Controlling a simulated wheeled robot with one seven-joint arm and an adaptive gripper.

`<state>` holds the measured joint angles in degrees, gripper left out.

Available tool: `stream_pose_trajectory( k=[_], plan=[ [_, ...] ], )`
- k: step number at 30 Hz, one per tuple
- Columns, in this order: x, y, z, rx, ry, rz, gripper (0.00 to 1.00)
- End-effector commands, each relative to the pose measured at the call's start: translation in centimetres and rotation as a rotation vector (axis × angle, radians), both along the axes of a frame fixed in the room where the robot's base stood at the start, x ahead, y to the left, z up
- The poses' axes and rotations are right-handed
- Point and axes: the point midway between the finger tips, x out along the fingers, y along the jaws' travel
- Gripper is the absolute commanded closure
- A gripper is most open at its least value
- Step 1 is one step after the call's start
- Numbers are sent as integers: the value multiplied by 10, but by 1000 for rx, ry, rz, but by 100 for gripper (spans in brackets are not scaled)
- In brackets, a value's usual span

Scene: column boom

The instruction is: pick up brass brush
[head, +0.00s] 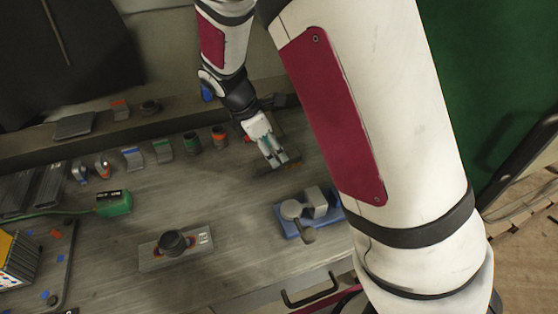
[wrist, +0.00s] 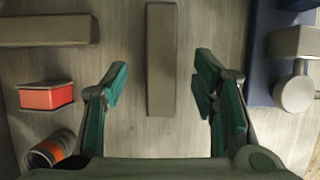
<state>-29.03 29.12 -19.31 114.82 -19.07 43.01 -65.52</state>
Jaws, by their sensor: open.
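In the wrist view a long, plain grey-brown bar (wrist: 161,62) lies on the bench between and ahead of my fingers. It may be the brass brush, but I see no bristles and cannot be sure. My gripper (head: 274,159) points down over the bench in the head view. Its green-padded fingers are open, one on each side of the bar's near end, with gaps to both. In the head view the fingers largely hide what lies under them. A second grey-brown bar (wrist: 45,29) lies at the upper left of the wrist view.
An orange-faced block (wrist: 46,96) and an orange-banded cup (wrist: 51,148) stand left of my fingers. A blue tray (head: 291,231) with grey parts lies to the right. A green tool (head: 114,204) and a plate with a dark knob (head: 172,243) are farther left.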

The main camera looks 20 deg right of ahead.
Motion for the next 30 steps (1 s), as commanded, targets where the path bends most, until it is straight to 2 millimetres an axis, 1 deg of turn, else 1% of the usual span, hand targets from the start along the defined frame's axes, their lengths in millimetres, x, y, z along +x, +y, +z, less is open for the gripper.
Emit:
stream_pose_trajectory(
  k=[6, 10, 30],
  plan=[
    [-2, -15, -28, -3, 4, -1, 47],
    [-2, -19, -40, -1, 3, -1, 47],
    [-1, -20, -45, 0, 1, 0, 47]
  ],
)
